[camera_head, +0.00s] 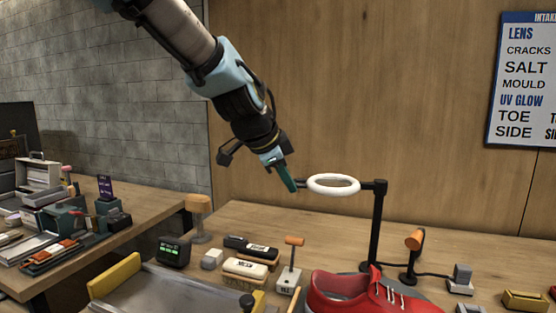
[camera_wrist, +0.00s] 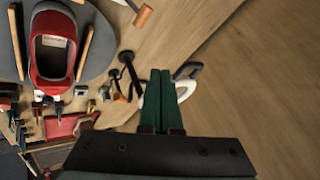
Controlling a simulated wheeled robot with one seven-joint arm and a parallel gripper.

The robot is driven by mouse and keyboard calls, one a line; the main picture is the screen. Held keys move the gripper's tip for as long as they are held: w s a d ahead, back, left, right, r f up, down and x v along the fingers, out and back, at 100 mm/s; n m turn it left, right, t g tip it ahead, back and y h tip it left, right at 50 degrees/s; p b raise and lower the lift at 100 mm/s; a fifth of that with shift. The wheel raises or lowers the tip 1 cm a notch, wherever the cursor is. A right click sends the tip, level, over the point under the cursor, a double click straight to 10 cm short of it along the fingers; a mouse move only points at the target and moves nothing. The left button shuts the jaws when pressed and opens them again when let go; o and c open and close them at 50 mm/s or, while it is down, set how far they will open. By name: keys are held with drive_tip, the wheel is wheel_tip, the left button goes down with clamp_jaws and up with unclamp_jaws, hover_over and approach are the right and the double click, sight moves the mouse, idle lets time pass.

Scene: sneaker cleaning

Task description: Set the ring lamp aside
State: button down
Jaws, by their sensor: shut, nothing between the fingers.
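The ring lamp has a white ring (camera_head: 333,193) held level on a black post (camera_head: 376,230) that rises behind the red sneaker. My gripper (camera_head: 291,187) points down at the left end of the ring, by its small dark tab. I cannot tell whether the fingertips touch it. In the wrist view my gripper's green fingers (camera_wrist: 161,74) lie close together with nothing visible between them. Part of the white ring (camera_wrist: 186,91) shows just right of the fingers, which hide some of it.
The red sneaker (camera_head: 365,297) sits at the front, on a grey round mat seen in the wrist view (camera_wrist: 98,22). An orange-headed lamp (camera_head: 414,241) stands right of the post. Brushes (camera_head: 245,268), a metal tray (camera_head: 165,293) and small blocks crowd the front. The wooden wall is behind.

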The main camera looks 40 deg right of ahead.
drive_tip(key=w+d+p, duration=0.2)
drive_tip(key=w+d, duration=0.1)
drive_tip(key=shift+w+f, duration=0.1)
drive_tip(key=shift+f, duration=0.25)
drive_tip(key=shift+d, duration=0.1)
drive_tip(key=w+d+m+g+b, duration=0.1)
drive_tip(key=w+b, duration=0.1)
drive_tip(key=w+d+m+b, duration=0.1)
drive_tip(key=d+b, duration=0.1)
drive_tip(key=shift+w+d+m+g, duration=0.1)
drive_tip(key=shift+w+m+g, duration=0.2)
drive_tip(key=shift+w+g, duration=0.1)
